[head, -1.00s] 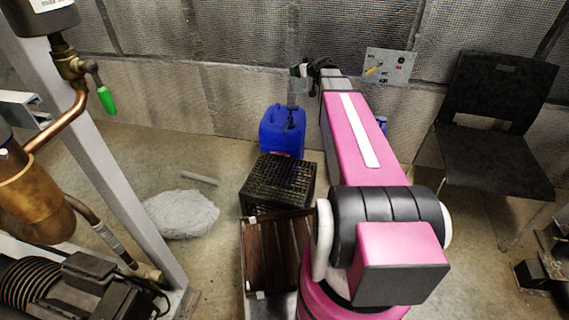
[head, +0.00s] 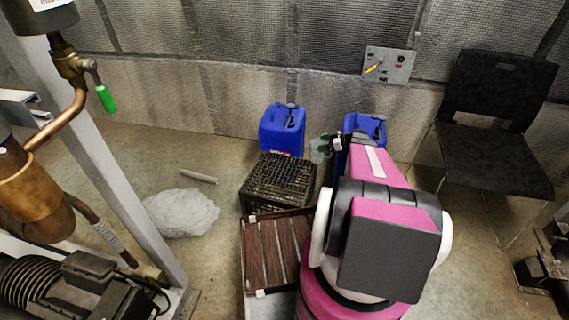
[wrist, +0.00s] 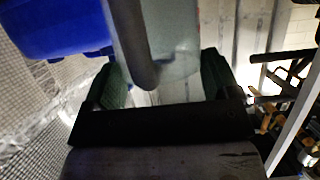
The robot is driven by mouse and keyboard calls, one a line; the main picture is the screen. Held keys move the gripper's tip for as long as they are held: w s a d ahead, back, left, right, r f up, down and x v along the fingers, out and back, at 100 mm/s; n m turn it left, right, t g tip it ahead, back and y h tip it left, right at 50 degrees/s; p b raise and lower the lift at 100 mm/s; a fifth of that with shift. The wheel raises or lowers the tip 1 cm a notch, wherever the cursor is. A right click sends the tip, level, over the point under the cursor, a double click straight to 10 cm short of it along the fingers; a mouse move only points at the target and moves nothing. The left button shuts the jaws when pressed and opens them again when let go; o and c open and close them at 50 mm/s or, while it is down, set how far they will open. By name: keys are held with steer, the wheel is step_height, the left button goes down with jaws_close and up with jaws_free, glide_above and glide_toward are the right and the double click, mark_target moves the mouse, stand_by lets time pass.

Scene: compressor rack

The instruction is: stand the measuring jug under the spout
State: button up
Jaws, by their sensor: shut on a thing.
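The measuring jug (wrist: 180,40) is a clear, greyish vessel with a dark grey handle (wrist: 133,40). It fills the space between the green-padded fingers of my gripper (wrist: 163,80), which is shut on it. In the head view my gripper (head: 327,143) is at the far end of my pink arm, between two blue canisters, and the small pale jug (head: 317,151) shows only in part there. A brass valve (head: 70,64) with a green lever (head: 105,98) is at the upper left, apart from my gripper. I cannot tell which part is the spout.
Blue canisters stand behind (head: 283,130) and beyond my arm (head: 366,126). A black crate (head: 278,183) and a slatted wooden crate (head: 272,254) are left of my arm. A pale lump (head: 181,213) and a short rod (head: 198,176) lie on open floor. A black chair (head: 495,150) stands right.

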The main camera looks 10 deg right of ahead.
steer(key=shift+s+d+f, duration=0.2)
steer(key=shift+s+f, duration=0.15)
steer(key=shift+f, duration=0.2)
steer(key=shift+a+f, duration=0.2)
steer(key=a+r+x, duration=0.1)
steer(key=r+x, duration=0.2)
steer(key=x, duration=1.4)
steer(key=shift+w+a, duration=0.25)
steer(key=shift+a, duration=0.05)
steer(key=shift+f, duration=0.2)
steer(key=o, duration=1)
steer(key=shift+r, duration=0.1)
